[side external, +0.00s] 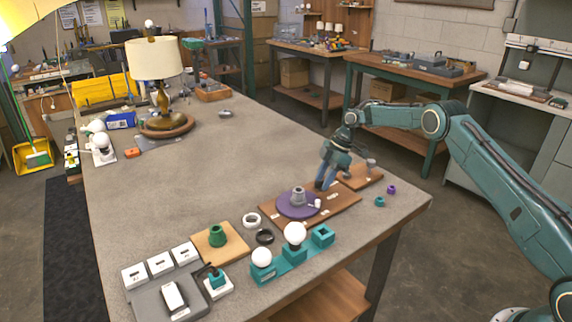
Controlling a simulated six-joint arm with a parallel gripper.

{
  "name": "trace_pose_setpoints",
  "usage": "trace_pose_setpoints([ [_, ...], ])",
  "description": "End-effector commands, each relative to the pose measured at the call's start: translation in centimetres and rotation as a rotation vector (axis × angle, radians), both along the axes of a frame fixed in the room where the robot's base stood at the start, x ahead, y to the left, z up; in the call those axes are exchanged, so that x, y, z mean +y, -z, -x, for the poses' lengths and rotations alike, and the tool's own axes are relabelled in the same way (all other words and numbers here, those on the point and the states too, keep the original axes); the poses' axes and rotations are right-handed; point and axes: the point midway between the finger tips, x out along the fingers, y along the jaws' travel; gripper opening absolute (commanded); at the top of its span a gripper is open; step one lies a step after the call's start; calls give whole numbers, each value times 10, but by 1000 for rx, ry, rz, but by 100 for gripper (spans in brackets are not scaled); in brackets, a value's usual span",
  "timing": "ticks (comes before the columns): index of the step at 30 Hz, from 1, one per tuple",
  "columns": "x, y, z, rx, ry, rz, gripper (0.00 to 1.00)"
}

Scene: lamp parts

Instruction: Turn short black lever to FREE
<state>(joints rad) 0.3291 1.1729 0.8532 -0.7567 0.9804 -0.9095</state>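My gripper (322,186) points down at the far right part of a brown wooden board (345,209), close to its surface. The board carries a purple disc (291,208) with a grey stepped hub (298,196) and a small white piece at its right side. Small white labels lie on the board; their text is too small to read. I cannot make out the short black lever; it may be hidden by the gripper's fingers. Whether the fingers are open or shut on something does not show.
A second wooden board (362,177) with a grey knob lies just right of my gripper. Purple and green small parts lie near the table's right edge. White bulbs in teal holders (295,236) stand in front. A lamp (155,80) stands far left. The table's middle is clear.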

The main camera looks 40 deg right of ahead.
Motion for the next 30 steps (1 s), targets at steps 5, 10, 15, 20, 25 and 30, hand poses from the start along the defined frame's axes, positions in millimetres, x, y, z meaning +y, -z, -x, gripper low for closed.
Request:
trace_pose_setpoints([
  [5,1,-1,1,0,77,-1,35],
  [10,1,0,1,-1,172,-1,35],
  [15,2,0,2,0,286,0,35],
  [20,2,0,3,1,412,0,35],
  [25,3,-1,3,-1,570,1,35],
  [30,-2,-16,7,-4,634,0,35],
])
